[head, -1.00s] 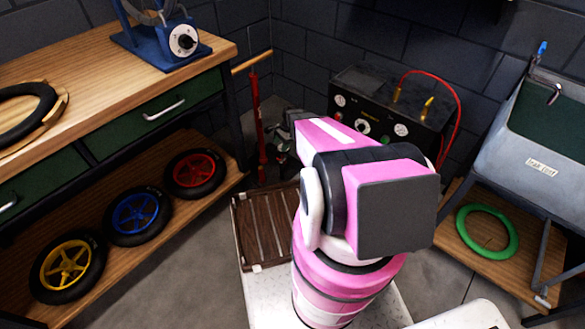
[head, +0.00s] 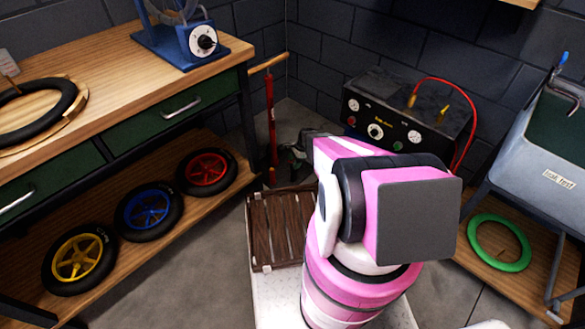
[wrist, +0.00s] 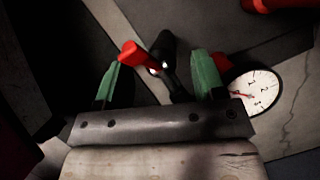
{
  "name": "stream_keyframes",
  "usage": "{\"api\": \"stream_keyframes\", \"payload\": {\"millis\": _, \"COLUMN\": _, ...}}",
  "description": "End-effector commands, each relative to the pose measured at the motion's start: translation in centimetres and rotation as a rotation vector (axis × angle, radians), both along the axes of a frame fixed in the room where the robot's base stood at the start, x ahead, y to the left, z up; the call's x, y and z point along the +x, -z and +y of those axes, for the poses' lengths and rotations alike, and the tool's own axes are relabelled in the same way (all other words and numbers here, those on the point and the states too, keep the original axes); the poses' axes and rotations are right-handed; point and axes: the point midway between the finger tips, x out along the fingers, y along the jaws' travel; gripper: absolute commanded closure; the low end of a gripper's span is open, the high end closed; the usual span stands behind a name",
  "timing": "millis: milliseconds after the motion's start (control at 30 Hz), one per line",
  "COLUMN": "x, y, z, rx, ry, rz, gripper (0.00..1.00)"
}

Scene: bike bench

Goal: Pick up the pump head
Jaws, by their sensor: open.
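The pump head (wrist: 164,48) shows in the wrist view as a small black piece with a red lever (wrist: 132,53). It lies between the two green fingers of my open gripper (wrist: 159,66), and I cannot tell whether they touch it. A white round gauge (wrist: 255,92) with a black rim is just right of the right finger. In the head view, the red floor pump (head: 271,120) with a wooden handle stands in the corner. My arm hides most of the gripper there, and I cannot make out the pump head.
A wooden bench (head: 105,60) with green drawers is on the left, with wheels on its lower shelf (head: 150,235). A slatted brown crate (head: 275,228) is before the pump. A black gauge box (head: 405,115) stands behind my arm. A grey tub (head: 550,145) is at right.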

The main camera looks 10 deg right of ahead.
Motion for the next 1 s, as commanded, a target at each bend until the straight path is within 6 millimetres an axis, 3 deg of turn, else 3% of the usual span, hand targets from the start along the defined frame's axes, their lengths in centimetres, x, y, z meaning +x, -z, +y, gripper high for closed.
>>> {"api": "stream_keyframes", "payload": {"millis": 167, "x": -0.2, "y": 2.3, "z": 0.9, "rx": 0.0, "ry": -0.001, "rz": 0.001, "gripper": 0.37}}
{"api": "stream_keyframes", "payload": {"millis": 400, "x": -0.2, "y": 2.4, "z": 0.9, "rx": 0.0, "ry": -0.001, "rz": 0.0, "gripper": 0.37}}
{"api": "stream_keyframes", "payload": {"millis": 433, "x": -0.2, "y": 2.4, "z": 0.9, "rx": 0.0, "ry": -0.001, "rz": 0.0, "gripper": 0.43}}
{"api": "stream_keyframes", "payload": {"millis": 600, "x": -0.2, "y": 2.4, "z": 0.9, "rx": 0.0, "ry": -0.001, "rz": 0.0, "gripper": 0.95}}
{"api": "stream_keyframes", "payload": {"millis": 1000, "x": -0.3, "y": 2.0, "z": 0.9, "rx": 0.0, "ry": -0.001, "rz": 0.0, "gripper": 0.95}}
